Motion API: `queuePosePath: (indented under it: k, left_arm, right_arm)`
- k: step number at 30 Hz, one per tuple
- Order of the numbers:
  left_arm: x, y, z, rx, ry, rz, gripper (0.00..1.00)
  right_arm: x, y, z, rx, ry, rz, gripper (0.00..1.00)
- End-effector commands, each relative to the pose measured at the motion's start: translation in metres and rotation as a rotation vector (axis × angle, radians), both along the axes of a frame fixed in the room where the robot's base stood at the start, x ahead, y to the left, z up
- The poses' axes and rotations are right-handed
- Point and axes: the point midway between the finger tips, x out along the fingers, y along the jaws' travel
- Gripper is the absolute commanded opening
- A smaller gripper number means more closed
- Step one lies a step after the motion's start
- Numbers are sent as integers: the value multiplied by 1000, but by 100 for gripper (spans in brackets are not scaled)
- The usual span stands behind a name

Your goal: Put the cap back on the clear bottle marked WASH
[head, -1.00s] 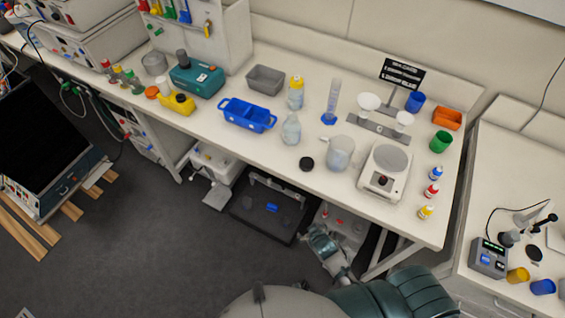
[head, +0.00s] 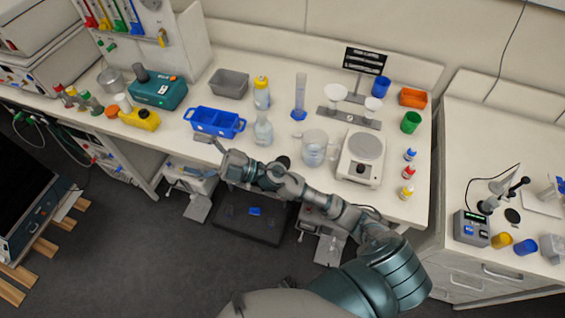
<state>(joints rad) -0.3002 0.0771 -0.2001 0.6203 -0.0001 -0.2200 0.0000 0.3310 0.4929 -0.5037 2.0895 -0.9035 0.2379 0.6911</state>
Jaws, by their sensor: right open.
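A clear bottle (head: 263,132) stands upright and uncapped near the front of the bench, in front of a yellow-topped bottle. Its marking is too small to read. A small black round cap (head: 283,160) lies on the bench near the front edge, right of the clear bottle and partly hidden by my right arm. My right gripper (head: 192,156) is open and empty at the bench's front edge, left of the bottle and in front of the blue tray, apart from both bottle and cap. My left gripper is not in view.
A blue tray (head: 216,122) is left of the bottle. A yellow-topped bottle (head: 262,94) stands behind it, with a measuring cylinder (head: 299,98) to the right. A beaker (head: 314,150) and a balance (head: 361,158) stand right of the cap.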

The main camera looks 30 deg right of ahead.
Motion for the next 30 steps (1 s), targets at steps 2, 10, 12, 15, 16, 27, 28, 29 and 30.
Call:
queuePosePath:
  k: [2,10,12,15,16,27,28,29,30]
  left_arm:
    - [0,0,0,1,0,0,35]
    - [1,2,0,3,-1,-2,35]
    - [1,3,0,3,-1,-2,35]
    - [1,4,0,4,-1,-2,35]
    - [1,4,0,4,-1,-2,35]
    - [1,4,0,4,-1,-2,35]
    - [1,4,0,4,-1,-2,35]
    - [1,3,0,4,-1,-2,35]
    - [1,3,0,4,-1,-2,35]
  right_arm:
    - [-12,20,-2,-168,-98,141,85]
    - [-19,4,-79,-894,-146,485,85]
    - [-9,-26,-98,-1105,-86,518,85]
    - [7,-83,-115,-1390,48,519,85]
    - [12,-102,-116,-1468,97,509,85]
    - [25,-257,-87,-1946,584,323,85]
    - [24,-260,-86,-1953,598,318,85]
    - [24,-262,-85,-1960,607,315,85]
    - [24,-263,-85,-1963,614,312,85]
